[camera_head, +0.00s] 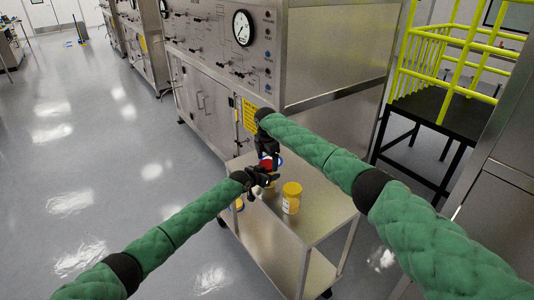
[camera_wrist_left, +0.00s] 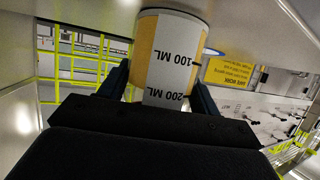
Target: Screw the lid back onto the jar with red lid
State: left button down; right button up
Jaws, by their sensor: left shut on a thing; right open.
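In the left wrist view, the jar (camera_wrist_left: 170,55) fills the space between the fingers. It has a white label reading 100 ML and 200 ML upside down, with orange-yellow to either side. A small red lid (camera_head: 266,162) shows just above my left gripper in the head view. My right gripper (camera_head: 274,161) is open, close beside the red lid. The grippers hide most of the jar in the head view. Whether the lid sits on the jar cannot be told.
A jar with a yellow lid (camera_head: 291,197) stands on the cart top (camera_head: 320,213), right of my left gripper. Another small yellow object (camera_head: 239,203) is partly hidden by my left arm at the cart's left edge. A steel panel cabinet (camera_head: 220,100) stands behind. The cart's right side is clear.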

jog(key=shift+f, duration=0.75)
jog(key=c, duration=1.1)
jog(key=shift+m, duration=1.7)
jog(key=shift+c, duration=0.2)
jog(key=o, duration=1.1)
jog(key=shift+r, duration=0.1)
jog(key=shift+r, duration=2.15)
